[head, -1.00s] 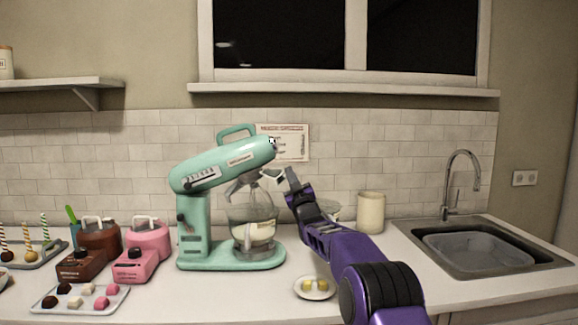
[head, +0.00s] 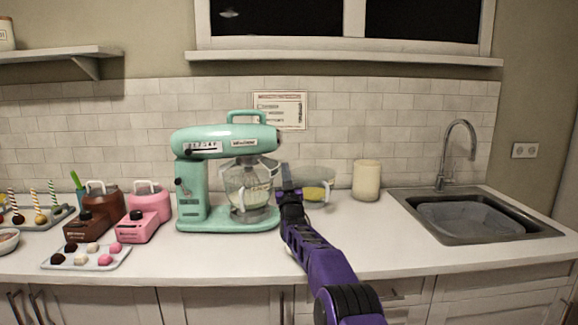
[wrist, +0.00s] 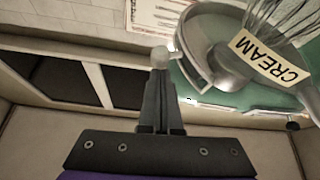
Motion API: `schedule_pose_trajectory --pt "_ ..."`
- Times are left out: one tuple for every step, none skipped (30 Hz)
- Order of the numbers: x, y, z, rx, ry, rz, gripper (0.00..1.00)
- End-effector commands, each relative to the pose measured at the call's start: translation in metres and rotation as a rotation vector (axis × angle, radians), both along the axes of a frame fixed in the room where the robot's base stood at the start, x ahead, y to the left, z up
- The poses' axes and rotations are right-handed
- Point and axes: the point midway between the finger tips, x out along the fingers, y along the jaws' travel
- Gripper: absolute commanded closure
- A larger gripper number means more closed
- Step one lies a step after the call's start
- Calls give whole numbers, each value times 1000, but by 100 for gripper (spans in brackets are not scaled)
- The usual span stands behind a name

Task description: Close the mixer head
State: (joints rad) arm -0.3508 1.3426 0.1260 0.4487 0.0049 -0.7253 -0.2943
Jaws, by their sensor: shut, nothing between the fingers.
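The mint-green stand mixer (head: 195,200) stands on the counter against the tiled wall. Its mixer head (head: 215,140) lies level over the glass bowl (head: 250,190). My gripper (head: 286,185) is just right of the bowl, below the front end of the head; its fingers are shut and empty. In the wrist view the gripper (wrist: 160,65) points up beside the underside of the head, where a whisk (wrist: 285,25) and a label reading CREAM (wrist: 268,60) show. Whether the fingertips touch the mixer is unclear.
Brown (head: 95,208) and pink (head: 146,215) small machines and a tray of sweets (head: 88,262) stand left of the mixer. A glass bowl with yellow contents (head: 318,185) and a cream canister (head: 366,180) stand right of my gripper. The sink (head: 470,215) is further right.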

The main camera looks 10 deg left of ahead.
Motion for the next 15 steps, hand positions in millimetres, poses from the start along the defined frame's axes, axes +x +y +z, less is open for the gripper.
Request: schedule_pose_trajectory --pt "0 3 -4 16 5 1 100" --pt "0 3 -5 24 7 1 100" --pt "-1 5 -6 36 9 1 100" --pt "-1 5 -8 44 12 1 100" --pt "0 6 -10 51 14 1 100" --pt "0 6 -10 60 16 1 100" --pt "0 7 -11 66 17 1 100" --pt "0 7 -12 72 18 1 100" --pt "-1 8 -14 78 20 1 100" --pt "-1 8 -14 84 21 1 100" --pt "-1 9 -14 88 20 1 100" --pt "-1 9 -15 93 22 1 100" --pt "-1 10 -16 95 23 1 100" --pt "-1 10 -16 97 24 1 100" --pt "-1 10 -17 99 25 1 100"
